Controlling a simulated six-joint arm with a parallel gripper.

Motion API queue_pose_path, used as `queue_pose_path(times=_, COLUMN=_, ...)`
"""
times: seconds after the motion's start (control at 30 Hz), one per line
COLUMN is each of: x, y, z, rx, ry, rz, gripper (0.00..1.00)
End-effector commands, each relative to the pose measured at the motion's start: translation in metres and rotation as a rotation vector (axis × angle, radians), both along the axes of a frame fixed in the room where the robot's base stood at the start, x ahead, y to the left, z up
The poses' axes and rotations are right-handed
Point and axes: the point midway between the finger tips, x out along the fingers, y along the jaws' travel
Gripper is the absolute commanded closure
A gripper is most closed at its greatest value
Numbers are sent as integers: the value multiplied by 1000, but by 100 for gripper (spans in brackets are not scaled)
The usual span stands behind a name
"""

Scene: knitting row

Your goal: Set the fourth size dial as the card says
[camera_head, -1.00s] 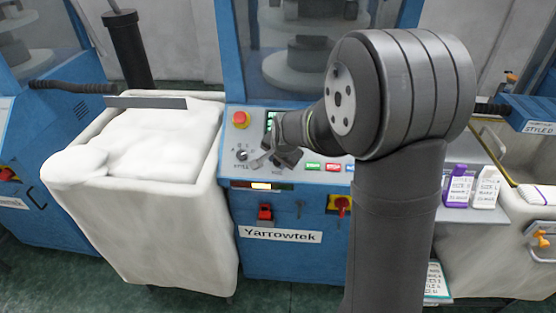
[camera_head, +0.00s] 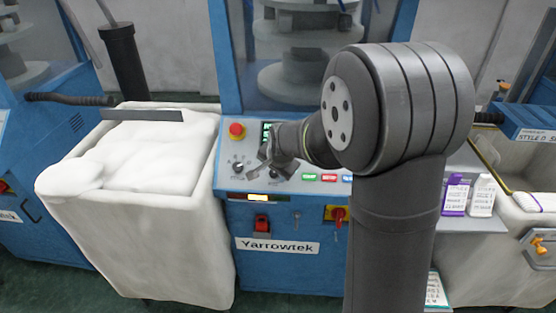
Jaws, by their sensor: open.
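My gripper (camera_head: 262,166) is open over the control panel (camera_head: 325,190) of the blue middle machine, with nothing between its fingers. One round dial (camera_head: 238,168) shows on the panel just left of my gripper. A second dial (camera_head: 273,172) sits under my fingers and is partly covered by them; I cannot tell whether they touch it. The dial settings and labels are too small to read. Part of the panel is hidden behind my arm. A printed card (camera_head: 436,291) with a teal edge shows low, right of my arm; its text is not readable.
A red button (camera_head: 237,130) and a small screen (camera_head: 267,130) are above the dials. Small coloured buttons (camera_head: 309,177) lie to the right, and a red-yellow switch (camera_head: 338,214) below. A full white bin (camera_head: 150,220) stands left. Purple (camera_head: 455,194) and white (camera_head: 482,195) packs sit right.

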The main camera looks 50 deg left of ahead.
Motion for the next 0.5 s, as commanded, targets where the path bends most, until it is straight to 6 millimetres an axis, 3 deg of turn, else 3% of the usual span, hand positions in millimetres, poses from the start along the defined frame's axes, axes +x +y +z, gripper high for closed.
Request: queue_pose_path(times=0.5, x=-18, y=-40, z=84, rx=5, ry=-3, rz=0, gripper=52)
